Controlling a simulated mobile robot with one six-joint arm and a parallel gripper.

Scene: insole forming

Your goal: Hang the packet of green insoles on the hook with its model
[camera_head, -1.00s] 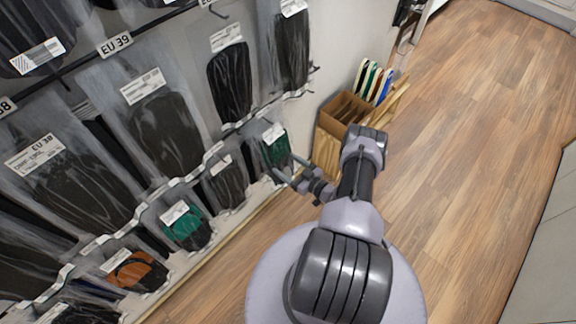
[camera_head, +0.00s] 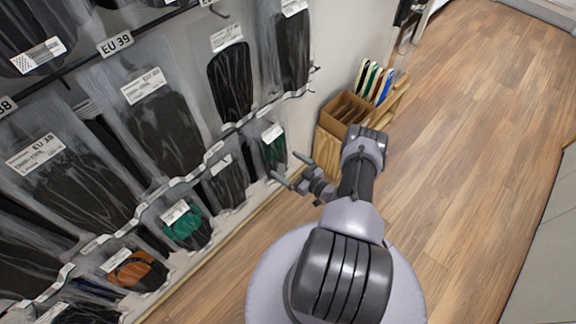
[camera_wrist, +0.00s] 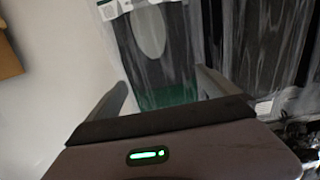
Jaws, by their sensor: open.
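A clear packet with a dark and green insole (camera_head: 273,150) and a white label hangs at the right end of the lower row. My gripper (camera_head: 288,167) is open and empty, just right of this packet and apart from it. In the wrist view the packet (camera_wrist: 155,62) hangs upright ahead of my open fingers (camera_wrist: 162,95), with green at its lower end. Its hook is hidden there. Another packet with green insoles (camera_head: 188,229) hangs further left in the lower row.
Packets of dark insoles (camera_head: 165,125) fill the upper row, and an orange one (camera_head: 136,271) hangs at lower left. A cardboard box (camera_head: 346,112) and upright coloured insoles (camera_head: 375,82) stand right of the rack. The wooden floor (camera_head: 470,130) at right is clear.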

